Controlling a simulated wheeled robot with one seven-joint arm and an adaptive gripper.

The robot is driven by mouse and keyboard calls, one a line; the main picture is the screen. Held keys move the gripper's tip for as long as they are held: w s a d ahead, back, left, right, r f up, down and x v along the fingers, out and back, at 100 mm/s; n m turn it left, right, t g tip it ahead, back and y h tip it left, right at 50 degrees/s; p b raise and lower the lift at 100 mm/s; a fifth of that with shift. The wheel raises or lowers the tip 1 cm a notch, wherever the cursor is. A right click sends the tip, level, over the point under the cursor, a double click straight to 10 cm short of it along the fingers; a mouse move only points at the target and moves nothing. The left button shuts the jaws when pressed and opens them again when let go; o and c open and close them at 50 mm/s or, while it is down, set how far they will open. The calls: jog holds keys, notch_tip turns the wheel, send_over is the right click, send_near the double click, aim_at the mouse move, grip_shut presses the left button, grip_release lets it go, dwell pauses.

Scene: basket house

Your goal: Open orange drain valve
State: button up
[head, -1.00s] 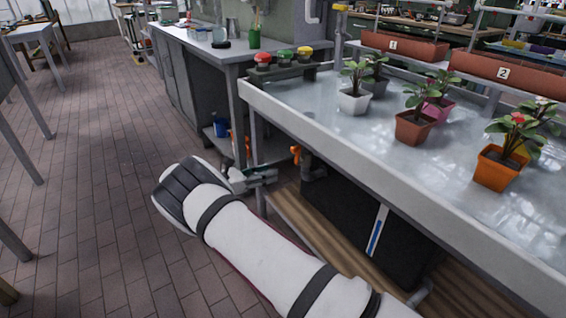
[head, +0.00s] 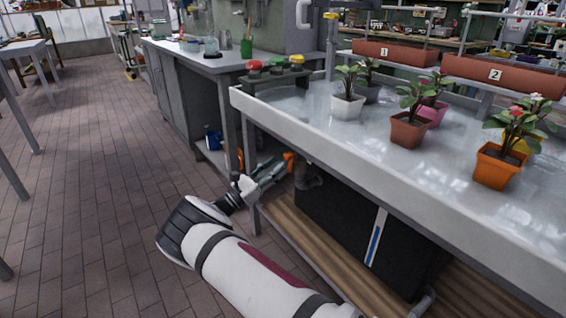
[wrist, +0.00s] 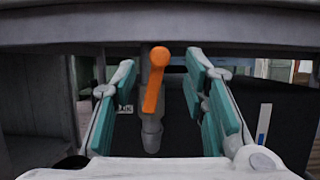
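The orange drain valve handle (wrist: 156,80) hangs from a grey pipe (wrist: 152,132) under the tray. In the wrist view it slants down slightly left, between my gripper's two open fingers, with space on both sides. In the head view the orange handle (head: 289,160) shows below the tray edge, just beyond the fingertips. My gripper (head: 277,165) is open and empty, reaching toward the valve near the table leg. It also shows in the wrist view (wrist: 160,85) with teal pads apart. I cannot tell whether the fingertips are level with the handle in depth.
The white flooded tray (head: 330,137) with several potted plants stands above the valve. A black tank (head: 350,215) sits on a wooden shelf (head: 320,250) below. A grey table leg (head: 252,170) stands close to my gripper. Brick floor (head: 90,200) at left is clear.

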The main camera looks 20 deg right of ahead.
aim_at(285, 158)
jog(key=shift+b+x, duration=0.3)
jog(key=shift+x, duration=1.75)
jog(key=shift+c, duration=0.2)
grip_shut()
